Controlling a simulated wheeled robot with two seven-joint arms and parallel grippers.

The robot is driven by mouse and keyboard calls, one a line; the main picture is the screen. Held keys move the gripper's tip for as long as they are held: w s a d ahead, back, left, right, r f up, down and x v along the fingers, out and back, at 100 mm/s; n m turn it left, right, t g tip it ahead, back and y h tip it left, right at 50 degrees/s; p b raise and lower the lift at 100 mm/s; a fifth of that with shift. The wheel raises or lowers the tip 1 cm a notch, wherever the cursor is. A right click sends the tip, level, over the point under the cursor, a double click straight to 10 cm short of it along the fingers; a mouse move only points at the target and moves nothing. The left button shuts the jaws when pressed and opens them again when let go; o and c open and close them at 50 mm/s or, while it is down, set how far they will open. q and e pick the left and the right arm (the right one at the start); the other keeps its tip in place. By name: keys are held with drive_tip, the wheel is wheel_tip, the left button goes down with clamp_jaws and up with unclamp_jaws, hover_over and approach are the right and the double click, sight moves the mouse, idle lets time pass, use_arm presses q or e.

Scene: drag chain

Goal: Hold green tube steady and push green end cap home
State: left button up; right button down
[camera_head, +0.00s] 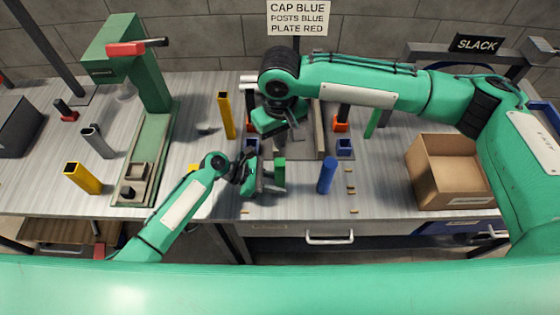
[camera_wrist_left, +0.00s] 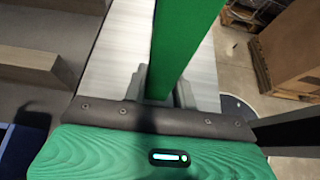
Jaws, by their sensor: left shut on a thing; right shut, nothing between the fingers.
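The green tube (camera_wrist_left: 185,40) stands between the fingers of my left gripper (camera_wrist_left: 160,85) in the left wrist view. In the head view my left gripper (camera_head: 268,182) is shut on the tube (camera_head: 280,172) near the table's front edge. My right gripper (camera_head: 284,128) is shut and empty, just above and behind the left one. A small green part (camera_head: 281,140) shows right below the right gripper; I cannot tell whether it is the end cap or part of the tube. Whether the right gripper touches it is also unclear.
A green press (camera_head: 150,75) stands at the left. Yellow tubes (camera_head: 226,115) (camera_head: 82,178) and a grey tube (camera_head: 97,142) stand nearby. A blue cylinder (camera_head: 327,175) is right of the left gripper. An open cardboard box (camera_head: 465,190) sits at the right.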

use_arm(q)
drive_tip(key=o, duration=0.9)
drive_tip(key=shift+c, duration=0.2)
drive_tip(key=v, duration=1.2)
